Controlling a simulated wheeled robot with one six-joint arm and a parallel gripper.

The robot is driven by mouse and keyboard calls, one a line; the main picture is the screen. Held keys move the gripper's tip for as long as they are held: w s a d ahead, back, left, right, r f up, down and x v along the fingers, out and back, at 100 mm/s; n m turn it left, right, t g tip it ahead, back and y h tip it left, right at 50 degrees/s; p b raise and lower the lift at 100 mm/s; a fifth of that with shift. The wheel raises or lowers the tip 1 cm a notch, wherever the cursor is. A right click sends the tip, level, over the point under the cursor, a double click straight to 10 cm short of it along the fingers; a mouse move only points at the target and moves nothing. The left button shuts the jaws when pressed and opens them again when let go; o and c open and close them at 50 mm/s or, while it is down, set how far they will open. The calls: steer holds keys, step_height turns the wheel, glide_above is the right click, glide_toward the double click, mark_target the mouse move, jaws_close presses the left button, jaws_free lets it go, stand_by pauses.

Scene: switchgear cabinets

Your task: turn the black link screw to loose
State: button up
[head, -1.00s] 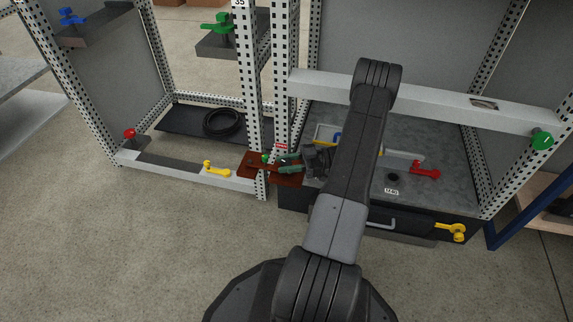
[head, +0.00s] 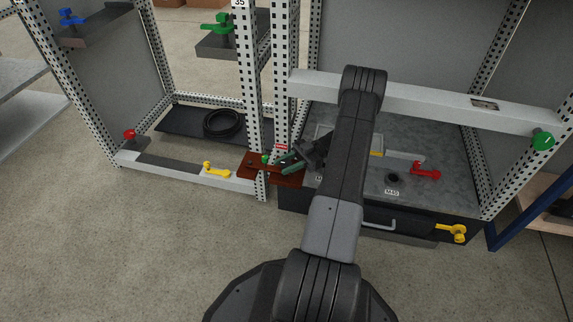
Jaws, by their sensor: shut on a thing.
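A red-brown link board (head: 287,179) spans the gap between the two cabinets at the foot of the middle posts. A green knob (head: 265,159) stands on its left part. My gripper (head: 286,162), with dark green fingers, reaches in from the right and is low over the right part of the board. It is shut at the place of the black link screw. The screw itself is hidden by the fingers, so its angle cannot be read. My dark arm covers the area to the right of the gripper.
Perforated posts (head: 249,90) rise right behind the board. A light crossbar (head: 425,103) runs above the grey cabinet top (head: 440,188). Yellow (head: 216,169) and red (head: 426,173) handles sit to either side. The floor in front is clear.

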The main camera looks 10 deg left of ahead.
steer(key=o, duration=1)
steer(key=shift+a, duration=0.1)
steer(key=shift+c, duration=0.2)
steer(key=shift+t, duration=0.3)
